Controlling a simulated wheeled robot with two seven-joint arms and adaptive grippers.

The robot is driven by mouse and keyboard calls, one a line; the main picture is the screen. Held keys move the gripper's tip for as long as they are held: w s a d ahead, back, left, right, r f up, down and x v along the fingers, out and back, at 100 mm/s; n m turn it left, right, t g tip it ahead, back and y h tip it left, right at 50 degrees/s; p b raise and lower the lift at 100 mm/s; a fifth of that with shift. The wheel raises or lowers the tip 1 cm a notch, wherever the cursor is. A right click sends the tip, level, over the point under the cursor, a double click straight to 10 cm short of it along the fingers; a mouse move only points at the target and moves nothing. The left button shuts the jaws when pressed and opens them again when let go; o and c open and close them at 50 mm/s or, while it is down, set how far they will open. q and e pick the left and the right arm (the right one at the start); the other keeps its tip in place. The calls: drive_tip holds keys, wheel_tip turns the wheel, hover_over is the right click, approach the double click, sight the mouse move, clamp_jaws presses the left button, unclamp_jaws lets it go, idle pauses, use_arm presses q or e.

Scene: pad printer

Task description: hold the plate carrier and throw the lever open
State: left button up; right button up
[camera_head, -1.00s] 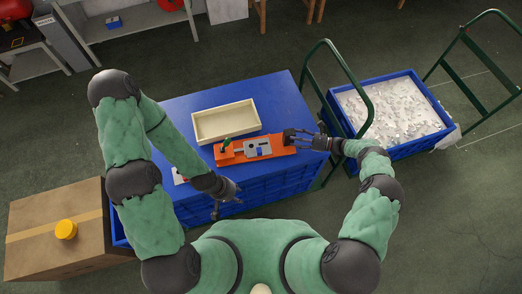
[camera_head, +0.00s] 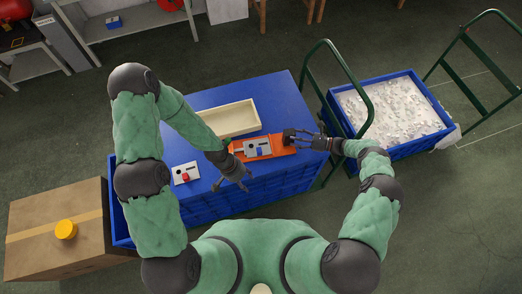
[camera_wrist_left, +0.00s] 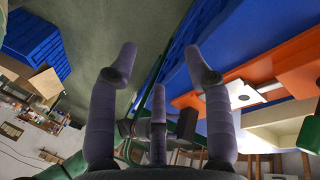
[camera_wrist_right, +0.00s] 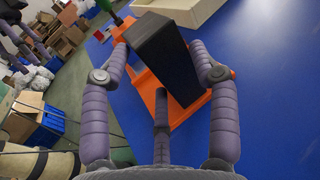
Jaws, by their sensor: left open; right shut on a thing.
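The orange plate carrier (camera_head: 276,146) lies on the blue table, with a grey and blue mechanism (camera_head: 254,151) on top. A black block (camera_wrist_right: 165,55) stands at its right end. My right gripper (camera_head: 298,139) is around that block and shut on it. My left gripper (camera_head: 244,180) is open and empty, in front of the carrier's left end, fingers apart from it. The green lever handle shows at the edge of the left wrist view (camera_wrist_left: 310,135) and in the right wrist view (camera_wrist_right: 118,22).
A cream tray (camera_head: 232,119) lies behind the carrier. A white plate with a red part (camera_head: 185,174) lies at the table's left. A cart with a blue crate (camera_head: 402,150) of pale pieces stands right. A cardboard box (camera_head: 50,250) stands left.

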use_arm(q)
drive_tip(key=w+r+m+g+y, duration=0.1)
drive_tip(key=w+r+m+y, duration=0.15)
drive_tip(key=w+m, duration=0.55)
drive_tip(key=m+t+y, duration=0.2)
drive_tip(key=m+y, duration=0.2)
drive_tip(key=y, duration=0.2)
approach(228, 139)
drive_tip(key=x, duration=1.1)
drive_tip(key=shift+s+d+f, duration=0.1)
drive_tip(key=shift+f, duration=0.1)
clamp_jaws()
